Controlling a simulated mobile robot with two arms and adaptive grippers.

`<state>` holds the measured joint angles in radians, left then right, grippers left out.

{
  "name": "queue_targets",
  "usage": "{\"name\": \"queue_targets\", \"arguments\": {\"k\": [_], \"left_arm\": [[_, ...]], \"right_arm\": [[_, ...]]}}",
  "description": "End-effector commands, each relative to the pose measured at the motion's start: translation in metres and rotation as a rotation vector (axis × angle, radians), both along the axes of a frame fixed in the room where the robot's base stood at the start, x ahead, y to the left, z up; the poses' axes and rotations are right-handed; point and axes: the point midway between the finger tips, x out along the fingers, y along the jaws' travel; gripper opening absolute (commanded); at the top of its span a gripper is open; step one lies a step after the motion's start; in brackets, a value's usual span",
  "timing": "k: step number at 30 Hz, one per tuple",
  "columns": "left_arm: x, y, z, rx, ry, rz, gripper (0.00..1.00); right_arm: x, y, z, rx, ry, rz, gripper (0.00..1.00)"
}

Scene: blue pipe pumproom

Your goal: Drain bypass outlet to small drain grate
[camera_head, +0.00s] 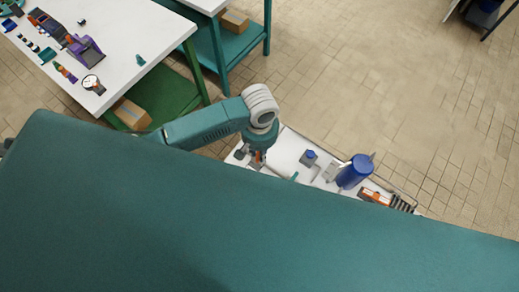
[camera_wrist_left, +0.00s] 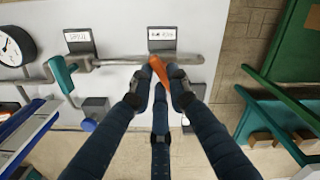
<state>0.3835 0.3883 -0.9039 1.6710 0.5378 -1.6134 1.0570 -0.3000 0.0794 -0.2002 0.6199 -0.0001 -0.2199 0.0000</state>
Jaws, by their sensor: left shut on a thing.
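My left gripper (camera_head: 259,154) is over the white panel (camera_head: 290,150), partly cut off by a large teal surface in the head view. In the left wrist view my left gripper (camera_wrist_left: 161,84) is shut on an orange valve lever (camera_wrist_left: 157,67) on a grey pipe (camera_wrist_left: 200,60). A white label (camera_wrist_left: 162,37) sits just beyond it; its text is too small to read surely. A second valve with a teal lever (camera_wrist_left: 62,74) is on the pipe further left. I cannot make out a small drain grate. My right gripper is not in view.
A round gauge (camera_wrist_left: 14,45) is at the left of the wrist view. A blue cylinder (camera_head: 355,171) stands on the panel's right part. A white table (camera_head: 135,45) with tools is at upper left. The tiled floor (camera_head: 370,70) is largely clear.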

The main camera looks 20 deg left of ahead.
Motion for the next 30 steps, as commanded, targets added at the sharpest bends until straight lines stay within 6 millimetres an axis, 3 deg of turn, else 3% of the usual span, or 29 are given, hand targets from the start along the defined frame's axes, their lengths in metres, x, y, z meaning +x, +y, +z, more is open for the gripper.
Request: {"name": "queue_targets", "arguments": {"k": [15, 30], "left_arm": [[0.0007, -0.0005, 0.0033, -0.002, -0.006, -0.425, 0.00], [0.0004, 0.0000, 0.0033, -0.001, -0.007, -0.571, 0.00]], "right_arm": [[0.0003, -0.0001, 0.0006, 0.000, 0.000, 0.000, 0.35], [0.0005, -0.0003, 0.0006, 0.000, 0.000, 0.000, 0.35]]}}
